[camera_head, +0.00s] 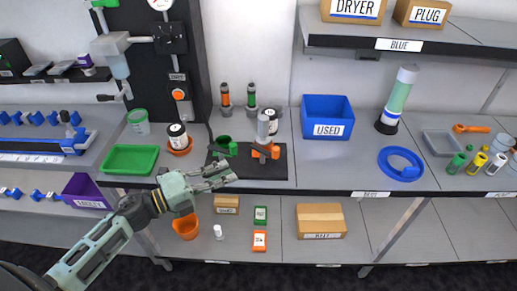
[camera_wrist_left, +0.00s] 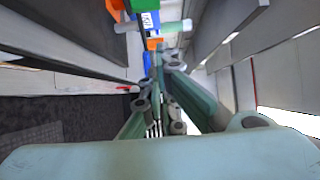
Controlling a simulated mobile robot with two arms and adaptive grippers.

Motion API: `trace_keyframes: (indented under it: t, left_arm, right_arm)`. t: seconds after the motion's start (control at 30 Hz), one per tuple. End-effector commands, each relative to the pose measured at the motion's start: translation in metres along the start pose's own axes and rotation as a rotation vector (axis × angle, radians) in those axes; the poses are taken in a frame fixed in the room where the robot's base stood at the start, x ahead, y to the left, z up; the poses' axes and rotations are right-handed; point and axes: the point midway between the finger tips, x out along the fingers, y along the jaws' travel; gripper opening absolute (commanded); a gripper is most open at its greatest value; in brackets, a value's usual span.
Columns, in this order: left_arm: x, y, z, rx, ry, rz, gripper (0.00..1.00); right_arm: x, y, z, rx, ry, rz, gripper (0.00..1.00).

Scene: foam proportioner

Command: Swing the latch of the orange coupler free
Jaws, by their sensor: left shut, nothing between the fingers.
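The orange coupler (camera_head: 266,151) stands on a dark mat (camera_head: 280,168) on the bench in the head view, at the foot of a grey-and-white cylinder (camera_head: 263,129). Its latch is too small to make out clearly. A green coupler (camera_head: 231,149) is just left of it. My left gripper (camera_head: 229,173) is shut and empty, at the front left of the mat, short of the orange coupler. Its fingers also show in the left wrist view (camera_wrist_left: 162,110). I cannot pick out the orange coupler for certain there. My right gripper is not in view.
A green tray (camera_head: 131,172) and dark-topped cans (camera_head: 178,136) lie left of the mat. Orange- and green-banded cylinders (camera_head: 251,99) stand behind it. A blue "USED" bin (camera_head: 327,131) is to the right. The lower shelf holds boxes (camera_head: 320,236) and an orange cup (camera_head: 186,228).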

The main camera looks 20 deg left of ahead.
Motion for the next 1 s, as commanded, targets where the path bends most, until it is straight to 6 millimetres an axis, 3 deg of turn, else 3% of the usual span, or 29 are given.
trace_keyframes:
  t: [0.2,0.53,0.73,1.0]
  left_arm:
    - [0.044,-0.005,0.001,-0.001,-0.002,-0.005,0.0]
    - [0.107,-0.004,0.002,-0.006,-0.004,-0.004,0.0]
    - [0.125,-0.001,0.002,-0.004,-0.004,-0.002,0.0]
    - [0.128,0.0,0.001,-0.004,-0.004,-0.001,0.0]
  right_arm:
    - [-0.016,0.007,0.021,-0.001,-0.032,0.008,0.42]
    - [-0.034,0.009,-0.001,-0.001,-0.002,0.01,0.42]
    - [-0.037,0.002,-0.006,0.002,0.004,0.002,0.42]
    - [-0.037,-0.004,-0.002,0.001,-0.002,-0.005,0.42]
